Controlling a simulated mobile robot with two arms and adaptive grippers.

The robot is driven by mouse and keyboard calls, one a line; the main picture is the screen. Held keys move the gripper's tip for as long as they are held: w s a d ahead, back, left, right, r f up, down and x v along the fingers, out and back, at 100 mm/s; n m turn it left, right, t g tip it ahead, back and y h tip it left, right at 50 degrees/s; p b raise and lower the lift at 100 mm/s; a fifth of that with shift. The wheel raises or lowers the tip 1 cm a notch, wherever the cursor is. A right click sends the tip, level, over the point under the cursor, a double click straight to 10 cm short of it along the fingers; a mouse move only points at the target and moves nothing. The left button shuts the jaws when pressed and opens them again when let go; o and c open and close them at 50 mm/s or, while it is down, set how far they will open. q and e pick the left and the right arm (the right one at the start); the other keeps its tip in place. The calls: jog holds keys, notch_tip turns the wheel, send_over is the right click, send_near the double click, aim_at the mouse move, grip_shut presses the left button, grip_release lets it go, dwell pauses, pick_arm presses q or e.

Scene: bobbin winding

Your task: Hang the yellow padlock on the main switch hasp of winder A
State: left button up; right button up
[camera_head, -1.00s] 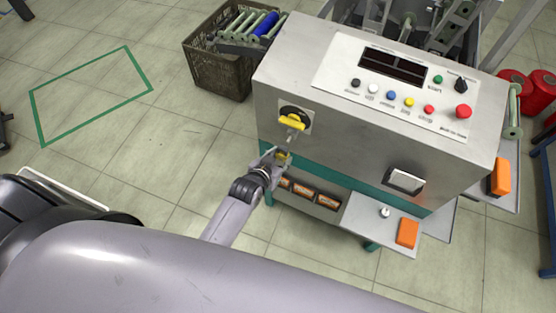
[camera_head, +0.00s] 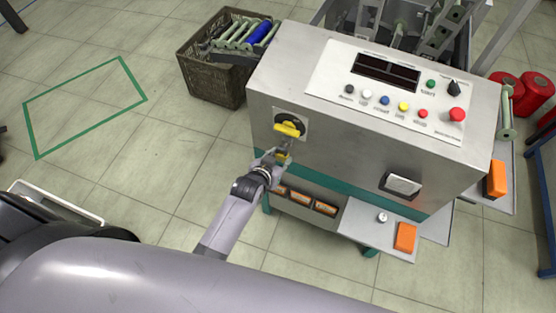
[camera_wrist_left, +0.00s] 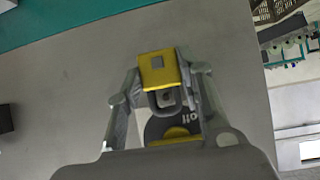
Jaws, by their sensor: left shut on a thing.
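The yellow padlock (camera_head: 282,158) is between the fingers of my left gripper (camera_head: 277,157), which is shut on it. It hangs in front of the winder's front panel, just below the main switch (camera_head: 290,129) with its yellow handle on a black dial. In the left wrist view the padlock body (camera_wrist_left: 158,70) sits between the fingertips, its grey shackle pointing at the switch dial (camera_wrist_left: 170,128). The shackle overlaps the hasp area there; I cannot tell whether it touches or passes through the hasp. My right gripper is not in view.
The winder's control panel (camera_head: 386,92) has several buttons. Below the front are orange-labelled boxes (camera_head: 300,197) and a shelf (camera_head: 365,226) with an orange block (camera_head: 405,237). A brown crate of bobbins (camera_head: 213,80) stands behind left.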

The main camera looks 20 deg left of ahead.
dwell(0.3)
pick_arm(q)
jog(key=shift+w, duration=0.25)
jog(key=shift+w+d, duration=0.1)
jog(key=shift+w, duration=0.7)
jog(key=shift+r, duration=0.1)
jog(key=shift+f+b, duration=0.4)
jog(key=shift+f, duration=0.15)
dwell(0.4)
jog(key=o, duration=1.4)
jog(key=shift+s, duration=0.1)
